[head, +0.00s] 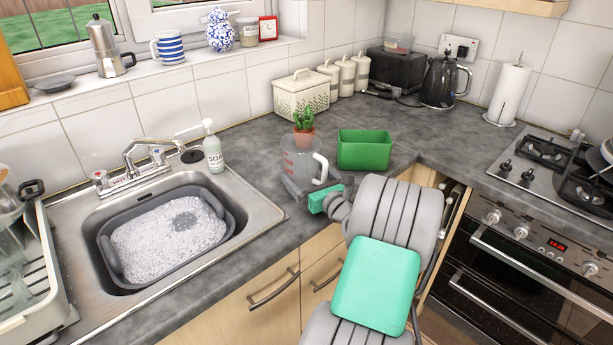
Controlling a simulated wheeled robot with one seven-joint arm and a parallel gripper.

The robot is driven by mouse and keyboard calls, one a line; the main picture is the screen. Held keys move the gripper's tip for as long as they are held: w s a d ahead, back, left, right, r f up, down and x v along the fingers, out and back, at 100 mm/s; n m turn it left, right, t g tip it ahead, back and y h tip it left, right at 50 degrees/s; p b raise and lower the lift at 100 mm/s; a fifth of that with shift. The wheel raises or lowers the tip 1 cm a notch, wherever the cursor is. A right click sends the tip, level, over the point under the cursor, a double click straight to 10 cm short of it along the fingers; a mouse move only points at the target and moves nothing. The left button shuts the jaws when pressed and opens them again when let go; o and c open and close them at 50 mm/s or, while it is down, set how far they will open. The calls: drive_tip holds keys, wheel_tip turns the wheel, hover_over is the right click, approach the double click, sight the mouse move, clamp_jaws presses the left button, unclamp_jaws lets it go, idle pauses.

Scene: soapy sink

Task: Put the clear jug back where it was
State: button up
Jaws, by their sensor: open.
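The clear jug (298,158), with red markings and a pale handle (321,168) on its right side, is upright on the grey worktop (250,165) to the right of the sink. My gripper (297,186) is open, low at the near side of the jug. The gripper and wrist hide part of the jug's base. I cannot tell whether the fingers touch the jug.
A potted plant (304,136) stands just behind the jug, and a green tub (364,150) stands to its right. A soap bottle (213,152) stands by the sink, which holds a grey basin (106,250) of suds (165,238). The worktop between sink and jug is clear.

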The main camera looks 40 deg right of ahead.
drive_tip(key=s, duration=0.4)
drive_tip(key=s+a, duration=0.1)
drive_tip(key=s, duration=0.3)
drive_tip(key=s+a, duration=0.1)
drive_tip(key=s, duration=0.3)
drive_tip(key=shift+a+r, duration=0.1)
drive_tip(key=shift+r, duration=0.05)
drive_tip(key=shift+w, duration=0.1)
idle(0.5)
